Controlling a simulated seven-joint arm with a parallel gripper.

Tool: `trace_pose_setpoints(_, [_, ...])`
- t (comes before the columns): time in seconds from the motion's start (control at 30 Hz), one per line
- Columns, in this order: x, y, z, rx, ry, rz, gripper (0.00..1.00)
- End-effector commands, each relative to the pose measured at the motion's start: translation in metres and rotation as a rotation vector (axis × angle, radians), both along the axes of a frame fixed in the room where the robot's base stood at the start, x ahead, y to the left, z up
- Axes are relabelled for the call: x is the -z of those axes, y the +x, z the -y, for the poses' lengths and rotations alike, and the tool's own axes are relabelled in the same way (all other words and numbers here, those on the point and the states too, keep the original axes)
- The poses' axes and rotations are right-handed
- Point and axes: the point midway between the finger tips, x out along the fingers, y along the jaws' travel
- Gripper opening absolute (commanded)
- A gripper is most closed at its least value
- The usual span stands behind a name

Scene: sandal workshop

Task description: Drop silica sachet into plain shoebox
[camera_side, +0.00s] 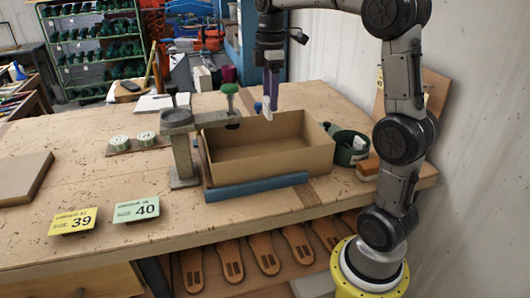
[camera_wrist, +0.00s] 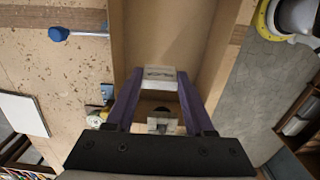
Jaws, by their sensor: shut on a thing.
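My gripper (camera_side: 267,104) is shut on a small white silica sachet (camera_side: 265,114) and holds it over the brown open-topped shoebox (camera_side: 270,168). In the wrist view the sachet (camera_wrist: 160,77) sits between the two purple fingertips (camera_wrist: 160,84), with a dark printed mark on its face. The shoebox (camera_wrist: 230,50) lies beyond it there, its bare floor showing between two walls. The box stands upright on the bench, and the part of its floor in view looks empty. The sachet appears to be above the rear part of the box.
A dark green tub (camera_side: 349,148) with white pieces stands right of the box. A metal stand (camera_side: 182,150) and green-topped tool (camera_side: 230,95) stand close on its left and back. Size cards 39 (camera_side: 73,221) and 40 (camera_side: 137,210) are front left.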

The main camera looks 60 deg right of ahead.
Motion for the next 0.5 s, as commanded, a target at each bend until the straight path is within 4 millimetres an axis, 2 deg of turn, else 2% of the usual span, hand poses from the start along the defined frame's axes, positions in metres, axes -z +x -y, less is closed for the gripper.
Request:
trace_pose_setpoints(0.3, [0.035,-0.001,0.000,0.001,0.001,-0.002,0.02])
trace_pose_setpoints(0.5, [0.049,-0.001,0.000,0.001,0.001,-0.001,0.02])
